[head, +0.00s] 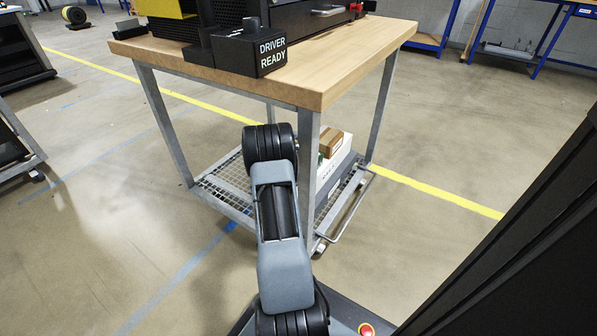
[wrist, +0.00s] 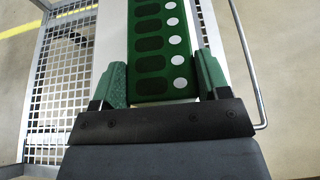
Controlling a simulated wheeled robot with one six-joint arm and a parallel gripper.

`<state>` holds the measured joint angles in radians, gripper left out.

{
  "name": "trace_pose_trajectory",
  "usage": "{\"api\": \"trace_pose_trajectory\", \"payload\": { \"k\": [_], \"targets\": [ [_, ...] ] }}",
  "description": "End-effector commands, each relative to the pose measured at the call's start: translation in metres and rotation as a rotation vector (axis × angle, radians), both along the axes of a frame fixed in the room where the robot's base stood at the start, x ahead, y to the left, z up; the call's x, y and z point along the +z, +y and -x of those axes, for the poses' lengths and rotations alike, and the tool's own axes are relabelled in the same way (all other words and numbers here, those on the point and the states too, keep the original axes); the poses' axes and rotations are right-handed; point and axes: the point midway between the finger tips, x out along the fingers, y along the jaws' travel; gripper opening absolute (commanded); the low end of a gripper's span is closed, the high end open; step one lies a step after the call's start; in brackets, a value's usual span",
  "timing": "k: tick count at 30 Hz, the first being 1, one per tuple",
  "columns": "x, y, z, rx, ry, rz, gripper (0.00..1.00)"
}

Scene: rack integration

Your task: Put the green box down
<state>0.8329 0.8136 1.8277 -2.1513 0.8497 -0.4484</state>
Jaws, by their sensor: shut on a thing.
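In the wrist view, the green box (wrist: 162,45), with a row of dark ovals and white dots, sits between the green fingers of my gripper (wrist: 163,75). The fingers are shut on its two sides. A white surface (wrist: 110,35) lies under or behind the box; I cannot tell whether they touch. In the head view my arm and the table leg hide the gripper and nearly all of the green box.
A wooden-topped table (head: 340,65) carries a black "DRIVER READY" box (head: 245,52) near its front edge. Its wire-mesh lower shelf (head: 222,183) holds a white box (head: 338,163) and a brown box (head: 330,140) at the right. A rail (head: 345,212) edges the shelf.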

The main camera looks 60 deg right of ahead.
Motion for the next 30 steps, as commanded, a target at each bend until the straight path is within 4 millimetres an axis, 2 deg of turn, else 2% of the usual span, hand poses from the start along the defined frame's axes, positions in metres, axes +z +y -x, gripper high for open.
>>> {"api": "trace_pose_trajectory", "payload": {
  "k": [5, 6, 13, 23, 26, 30],
  "targets": [
    [-0.002, 0.0, 0.0, 0.0, 0.0, 0.002, 0.34],
    [-0.002, 0.0, 0.0, 0.0, 0.0, 0.0, 0.72],
    [-0.002, 0.0, 0.0, 0.0, 0.0, 0.0, 0.94],
    [0.002, 0.002, 0.0, 0.001, 0.001, -0.001, 0.94],
    [0.009, 0.013, -0.001, 0.002, 0.0, -0.001, 0.94],
    [0.02, 0.038, -0.002, 0.004, 0.0, -0.001, 0.94]
  ]
}}
